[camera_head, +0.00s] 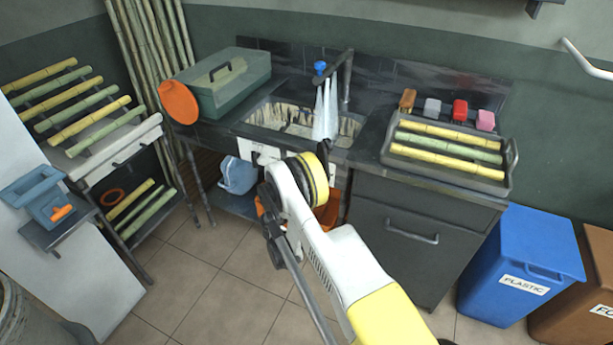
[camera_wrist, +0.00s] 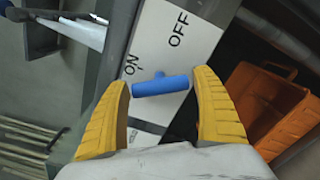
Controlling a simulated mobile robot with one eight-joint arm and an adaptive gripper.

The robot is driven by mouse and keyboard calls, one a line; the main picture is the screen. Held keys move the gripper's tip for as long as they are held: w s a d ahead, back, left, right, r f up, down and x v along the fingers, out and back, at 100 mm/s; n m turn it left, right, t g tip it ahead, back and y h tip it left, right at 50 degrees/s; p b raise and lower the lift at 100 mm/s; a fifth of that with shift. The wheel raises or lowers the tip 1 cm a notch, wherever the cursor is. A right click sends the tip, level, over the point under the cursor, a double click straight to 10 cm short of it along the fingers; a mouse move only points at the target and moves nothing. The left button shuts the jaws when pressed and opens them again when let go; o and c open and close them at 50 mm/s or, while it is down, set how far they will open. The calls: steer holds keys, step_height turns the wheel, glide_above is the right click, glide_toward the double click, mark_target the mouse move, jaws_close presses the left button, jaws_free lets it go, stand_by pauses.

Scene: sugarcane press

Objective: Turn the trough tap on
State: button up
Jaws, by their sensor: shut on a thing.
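The blue T-shaped tap handle (camera_wrist: 161,86) lies between the yellow fingers of my gripper (camera_wrist: 162,82) in the wrist view. My gripper is shut on it. Behind it is a white plate (camera_wrist: 190,48) marked ON and OFF; the handle is nearer the ON mark. In the head view, my arm hides the handle and most of my gripper. The dark faucet (camera_head: 347,78) has a blue top piece (camera_head: 320,68), and pale streams of water (camera_head: 326,112) fall from it into the sink trough (camera_head: 262,117).
An orange crate (camera_wrist: 268,100) stands under the sink, close to the right finger. A light blue bucket (camera_head: 237,175) hangs or stands below the counter. A tray of cane (camera_head: 450,172) and a green toolbox (camera_head: 228,88) rest on the counter. Floor in front is clear.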

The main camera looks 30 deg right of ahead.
steer(key=shift+w+r, duration=0.1)
steer(key=o, duration=1.2)
steer(key=shift+c, duration=0.2)
steer(key=shift+r, duration=0.1)
steer(key=r, duration=0.7)
steer(key=shift+d+r, duration=0.2)
steer(key=shift+w+a+r, duration=0.15)
steer(key=shift+a+r, duration=0.5)
steer(key=shift+r, duration=0.35)
steer(key=shift+d+r, duration=0.25)
